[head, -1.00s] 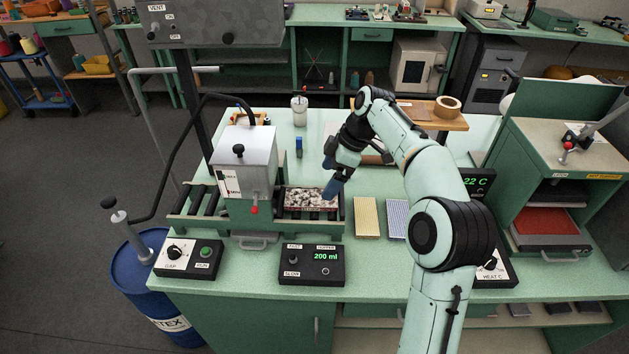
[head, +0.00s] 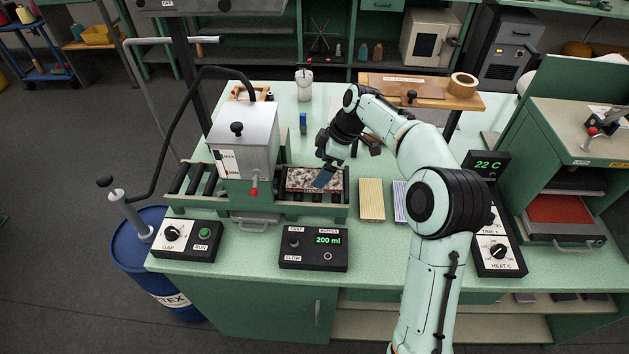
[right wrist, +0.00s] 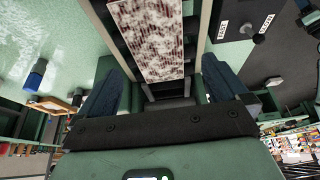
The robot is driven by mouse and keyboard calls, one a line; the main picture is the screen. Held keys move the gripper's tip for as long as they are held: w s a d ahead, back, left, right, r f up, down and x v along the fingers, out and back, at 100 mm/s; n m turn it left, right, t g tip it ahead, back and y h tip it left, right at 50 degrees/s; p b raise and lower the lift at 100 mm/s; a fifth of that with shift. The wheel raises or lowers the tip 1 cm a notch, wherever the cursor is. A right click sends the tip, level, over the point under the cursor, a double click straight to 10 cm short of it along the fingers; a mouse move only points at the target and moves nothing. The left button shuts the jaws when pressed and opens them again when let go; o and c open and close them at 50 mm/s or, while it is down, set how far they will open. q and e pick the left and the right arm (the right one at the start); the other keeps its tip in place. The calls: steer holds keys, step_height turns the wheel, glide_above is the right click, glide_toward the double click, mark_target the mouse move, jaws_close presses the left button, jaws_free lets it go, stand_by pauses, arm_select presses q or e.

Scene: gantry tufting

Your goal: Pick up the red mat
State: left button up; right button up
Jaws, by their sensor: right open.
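The red mat (head: 303,180), its top blotched with white, lies on the roller bed right of the grey hopper box. It also shows in the right wrist view (right wrist: 150,38), with dark rollers beyond its near end. My right gripper (head: 326,176) is above the mat's right end, with a blue finger pointing down at it. In the right wrist view the two blue fingers are wide apart, one on each side of the roller bed, with nothing between them. In the head view the finger hides part of the mat. My left gripper is not in view.
A plain red sheet (head: 558,209) lies in the press at the right. A yellow striped pad (head: 371,200) lies right of the roller bed. A control box reading 200 ml (head: 313,248) stands in front.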

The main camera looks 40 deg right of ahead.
mark_target(311, 178)
steer(key=x, duration=0.5)
steer(key=shift+w+r, duration=0.1)
steer(key=shift+w, duration=0.1)
steer(key=c, duration=1.1)
steer(key=shift+o, duration=0.2)
steer(key=shift+r, duration=0.1)
